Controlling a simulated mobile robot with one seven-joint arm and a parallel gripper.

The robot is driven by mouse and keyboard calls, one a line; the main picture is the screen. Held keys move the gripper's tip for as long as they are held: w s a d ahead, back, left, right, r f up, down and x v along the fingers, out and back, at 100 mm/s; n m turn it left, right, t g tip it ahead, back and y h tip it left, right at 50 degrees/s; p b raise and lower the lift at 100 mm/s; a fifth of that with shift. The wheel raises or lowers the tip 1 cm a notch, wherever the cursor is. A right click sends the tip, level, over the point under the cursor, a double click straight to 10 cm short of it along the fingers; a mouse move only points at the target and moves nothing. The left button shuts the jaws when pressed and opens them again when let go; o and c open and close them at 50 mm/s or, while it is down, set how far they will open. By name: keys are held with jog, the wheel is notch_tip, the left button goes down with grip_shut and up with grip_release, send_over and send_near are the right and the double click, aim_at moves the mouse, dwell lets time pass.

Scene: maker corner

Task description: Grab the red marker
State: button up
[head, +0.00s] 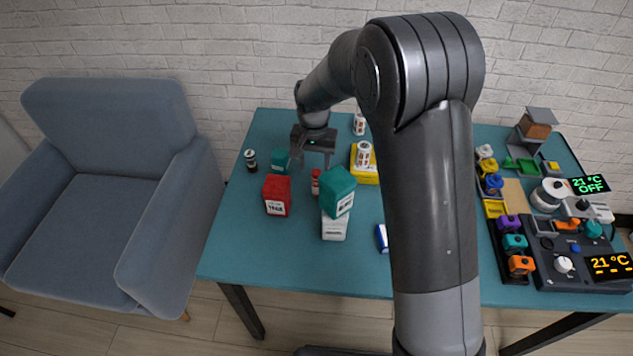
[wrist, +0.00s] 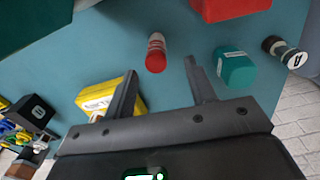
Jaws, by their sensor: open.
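The red marker (head: 315,182), a small upright red cylinder with a white band, stands on the teal table between the red box and the teal box stacked on a white one. It also shows in the wrist view (wrist: 156,53), above and between my fingertips. My gripper (head: 312,164) is open and empty. In the head view it is just behind the marker, and in the wrist view its fingers (wrist: 160,68) point toward the marker, with no visible contact. The marker's lower part is partly hidden in the head view.
Close by are a red box (head: 277,196), a teal box (head: 339,190) on a white box (head: 334,228), a smaller teal box (wrist: 236,68), a black jar (head: 250,160) and a yellow box (head: 364,176) bearing a white-and-orange container (head: 364,154). The table's front left is clear.

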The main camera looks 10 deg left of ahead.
aim_at(316, 183)
jog(key=f, duration=0.9)
jog(key=shift+w+d+f, duration=0.1)
jog(key=shift+d, duration=0.2)
jog(key=c, duration=1.1)
